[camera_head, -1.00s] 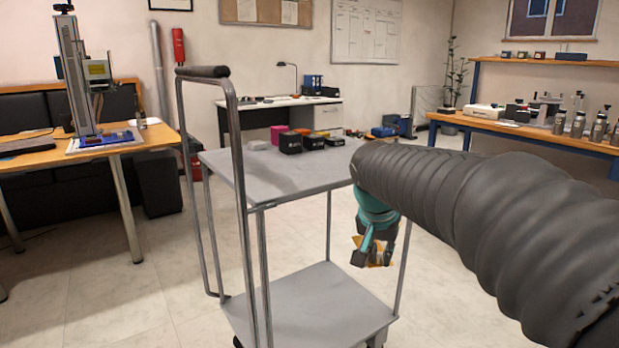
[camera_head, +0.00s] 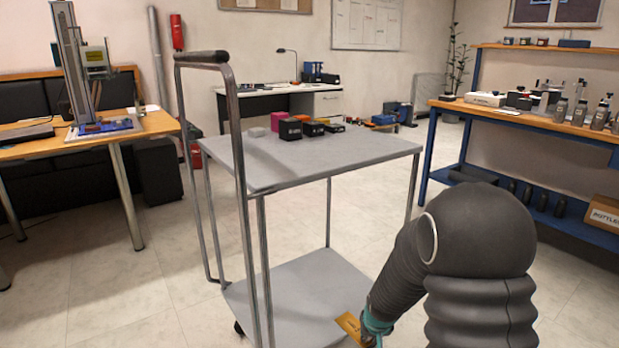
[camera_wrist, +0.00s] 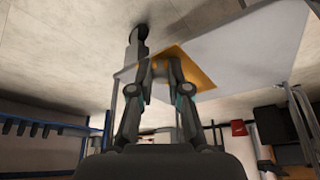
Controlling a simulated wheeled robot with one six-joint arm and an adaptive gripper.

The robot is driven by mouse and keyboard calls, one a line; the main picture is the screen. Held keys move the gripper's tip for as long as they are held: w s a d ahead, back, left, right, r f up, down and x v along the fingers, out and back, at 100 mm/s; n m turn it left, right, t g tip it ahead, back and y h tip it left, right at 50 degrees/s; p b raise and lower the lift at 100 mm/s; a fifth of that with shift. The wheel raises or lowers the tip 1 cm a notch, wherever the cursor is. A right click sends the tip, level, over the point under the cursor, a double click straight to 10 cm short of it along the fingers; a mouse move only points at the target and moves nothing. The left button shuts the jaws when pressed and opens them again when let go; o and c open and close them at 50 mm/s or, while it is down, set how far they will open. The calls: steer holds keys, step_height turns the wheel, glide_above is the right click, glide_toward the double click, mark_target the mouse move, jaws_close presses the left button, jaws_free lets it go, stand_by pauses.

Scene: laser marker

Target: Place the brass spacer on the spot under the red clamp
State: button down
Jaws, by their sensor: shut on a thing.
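A flat golden plate that looks like the brass spacer (camera_head: 348,326) is at the bottom of the head view, in my gripper (camera_head: 368,338), which is partly cut off by the frame edge. In the wrist view my gripper (camera_wrist: 163,68) is shut on the brass spacer (camera_wrist: 195,72), whose plate sticks out past the fingers. The gripper is in front of the trolley, apart from any work surface. The laser marker (camera_head: 72,60) stands on the wooden table at the far left, with a blue base (camera_head: 104,127). I cannot make out the red clamp or the spot under it.
A grey trolley (camera_head: 262,168) with a tall handle (camera_head: 238,150) stands close in front, small boxes on its top. The wooden table (camera_head: 60,148) is beyond it at left. A blue-legged bench (camera_head: 560,127) with bottles is at right. Open floor (camera_head: 120,290) lies at left.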

steer(key=s+f, duration=0.4)
steer(key=f, duration=0.1)
steer(key=shift+s+f, duration=0.3)
steer(key=shift+f, duration=0.05)
steer(key=shift+d, duration=0.1)
